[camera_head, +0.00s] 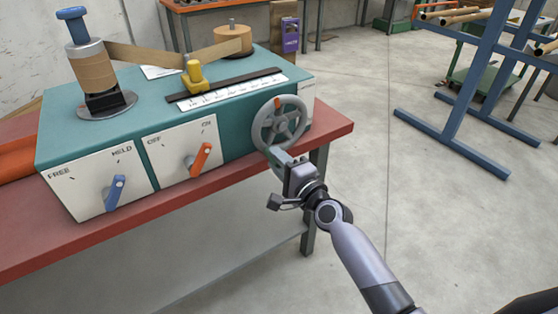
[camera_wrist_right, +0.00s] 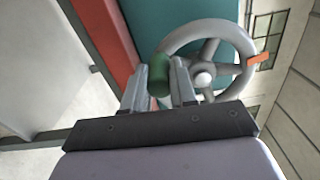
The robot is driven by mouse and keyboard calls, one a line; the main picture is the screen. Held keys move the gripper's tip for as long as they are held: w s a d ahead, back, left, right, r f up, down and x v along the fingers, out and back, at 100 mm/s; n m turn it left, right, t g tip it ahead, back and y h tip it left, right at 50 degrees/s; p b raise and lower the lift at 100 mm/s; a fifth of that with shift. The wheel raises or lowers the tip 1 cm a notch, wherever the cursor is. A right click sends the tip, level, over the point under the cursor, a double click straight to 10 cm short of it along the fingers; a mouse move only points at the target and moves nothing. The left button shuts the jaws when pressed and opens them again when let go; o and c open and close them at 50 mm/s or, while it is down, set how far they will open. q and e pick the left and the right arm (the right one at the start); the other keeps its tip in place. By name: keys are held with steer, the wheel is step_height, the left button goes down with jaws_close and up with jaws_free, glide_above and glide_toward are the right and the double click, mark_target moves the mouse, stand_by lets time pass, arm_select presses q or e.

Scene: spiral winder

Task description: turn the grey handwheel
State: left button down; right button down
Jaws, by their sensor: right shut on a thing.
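The grey handwheel (camera_head: 281,122) is on the right end of the teal winder. It has spokes, a pale hub and an orange mark on its rim, near the top in the head view. In the right wrist view the wheel (camera_wrist_right: 208,62) fills the upper middle, with the orange mark at its right. My right gripper (camera_head: 287,160) is at the wheel's lower rim. In the right wrist view the gripper (camera_wrist_right: 160,82) is shut on a green handle (camera_wrist_right: 159,72) at the wheel's rim. In the head view the gripper hides this handle. My left gripper is not in view.
The winder (camera_head: 130,110) stands on a red-topped table (camera_head: 215,167). Its front has a blue lever (camera_head: 116,191) and an orange lever (camera_head: 200,158). A yellow guide (camera_head: 195,78) is on top. A blue rack (camera_head: 465,100) stands at the right, with clear floor before it.

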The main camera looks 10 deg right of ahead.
steer(key=c, duration=0.9)
jaws_free()
steer(key=v, duration=0.7)
steer(key=shift+p, duration=0.35)
